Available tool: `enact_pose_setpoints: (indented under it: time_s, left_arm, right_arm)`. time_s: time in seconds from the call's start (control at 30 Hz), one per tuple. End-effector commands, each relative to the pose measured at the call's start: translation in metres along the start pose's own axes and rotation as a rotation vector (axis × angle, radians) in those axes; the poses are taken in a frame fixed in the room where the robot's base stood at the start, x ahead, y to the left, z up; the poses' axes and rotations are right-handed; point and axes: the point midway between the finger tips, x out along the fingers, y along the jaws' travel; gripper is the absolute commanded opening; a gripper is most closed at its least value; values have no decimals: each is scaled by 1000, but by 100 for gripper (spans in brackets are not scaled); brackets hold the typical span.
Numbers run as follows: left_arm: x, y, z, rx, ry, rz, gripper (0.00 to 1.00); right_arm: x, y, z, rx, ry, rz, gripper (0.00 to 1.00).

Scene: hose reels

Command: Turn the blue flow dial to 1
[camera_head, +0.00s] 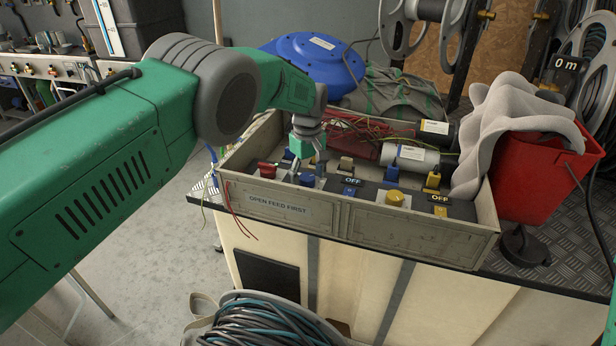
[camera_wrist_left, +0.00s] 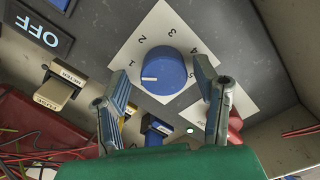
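The blue flow dial (camera_wrist_left: 165,70) sits on a white plate (camera_wrist_left: 152,30) with numbers around it. Its white mark points left in the left wrist view, toward the 1 side, partly beside a finger. In the head view the blue dial (camera_head: 307,180) is near the left end of the panel. My left gripper (camera_wrist_left: 162,76) is open, with one finger on each side of the dial and a visible gap to it on both sides. It also shows in the head view (camera_head: 307,160), above the dial. My right gripper is out of view.
The panel box (camera_head: 420,238) bears a label reading "OPEN FEED FIRST". A red bucket (camera_head: 535,185) with a grey cloth (camera_head: 505,120) stands at the right.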

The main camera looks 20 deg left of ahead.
Motion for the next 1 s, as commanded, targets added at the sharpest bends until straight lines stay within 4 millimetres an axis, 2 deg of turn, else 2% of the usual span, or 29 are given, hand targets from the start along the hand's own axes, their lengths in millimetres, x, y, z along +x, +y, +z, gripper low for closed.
enact_pose_setpoints:
  time_s: [0.17, 0.27, 0.7, 0.83, 1.0]
  left_arm:
    - [-1, -1, 1, 0, -2, -3, 56]
    - [-9, 0, 1, 0, -2, -2, 56]
    - [-95, 2, 0, 0, -1, 0, 56]
    - [-111, 3, -1, 0, -1, 0, 56]
    - [-118, 2, -1, 0, -1, -2, 56]
  right_arm:
    - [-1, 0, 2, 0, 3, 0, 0]
    - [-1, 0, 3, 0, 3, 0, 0]
    - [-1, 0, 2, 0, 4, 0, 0]
    - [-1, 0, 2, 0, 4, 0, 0]
    - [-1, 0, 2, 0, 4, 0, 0]
